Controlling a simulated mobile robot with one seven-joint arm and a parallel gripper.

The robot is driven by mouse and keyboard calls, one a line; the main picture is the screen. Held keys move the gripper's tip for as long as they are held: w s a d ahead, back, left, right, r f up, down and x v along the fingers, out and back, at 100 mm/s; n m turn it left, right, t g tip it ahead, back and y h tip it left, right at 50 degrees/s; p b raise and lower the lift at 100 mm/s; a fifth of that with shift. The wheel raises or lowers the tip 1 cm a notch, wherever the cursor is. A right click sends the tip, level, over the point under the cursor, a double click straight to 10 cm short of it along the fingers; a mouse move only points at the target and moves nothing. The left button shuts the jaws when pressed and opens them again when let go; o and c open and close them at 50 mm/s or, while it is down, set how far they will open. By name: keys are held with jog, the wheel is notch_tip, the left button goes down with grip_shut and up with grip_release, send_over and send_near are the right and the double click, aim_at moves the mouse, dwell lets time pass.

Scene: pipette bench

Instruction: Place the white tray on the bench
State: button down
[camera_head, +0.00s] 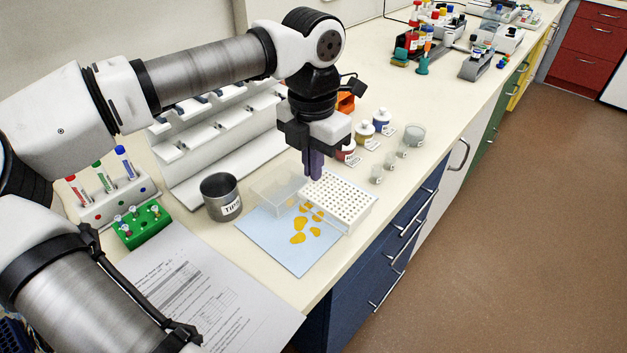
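The white tray (364,205) is a rectangular block with rows of small dark holes, near the bench's front edge. Its near left end overlaps a light blue sheet with yellow-orange blotches. My gripper (314,172) points down at the tray's far left end, with its dark fingers at or just above the rim. I cannot tell whether the fingers touch or grip it, or how far apart they are. I also cannot tell whether the tray rests on the bench (400,185) or is slightly raised.
A clear open box (272,194) sits directly left of the tray. Small labelled jars (364,132) and glass vessels (412,138) stand behind. A white stand (205,150) stands at the back.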

aim_at(313, 184)
jog(key=shift+f, duration=2.55)
jog(key=c, duration=1.7)
grip_release()
notch_tip(313, 184, up, 12)
jog(key=shift+r+b, duration=0.2)
jog(key=shift+b, duration=0.5)
